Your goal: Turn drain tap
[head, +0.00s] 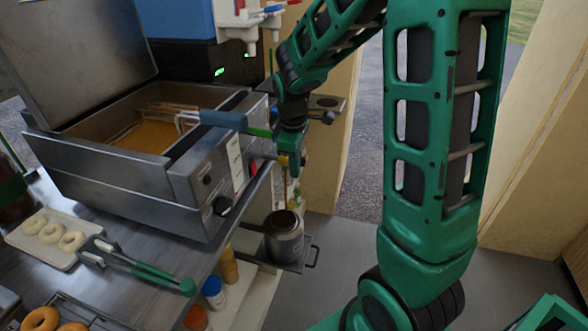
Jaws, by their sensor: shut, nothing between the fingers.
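The steel deep fryer (120,175) stands on the counter at the left, with yellow-brown oil (150,136) inside. A small red piece (254,166), which looks like the drain tap's lever, shows at the fryer's right front side. My gripper (294,168) points down just right of it, shut and empty. The tap's body is mostly hidden behind my gripper, and I cannot tell whether they touch. A thin brownish vertical line (286,190) shows below the gripper; I cannot tell whether it is oil. A metal pot (284,238) stands below on a low tray (300,262).
A basket with a blue handle (224,120) rests in the fryer, its handle close to my wrist. Tongs with green grips (150,272) and a tray of pale doughnuts (30,250) lie on the counter. Bottles (213,290) stand below its edge. Floor right of the pot is clear.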

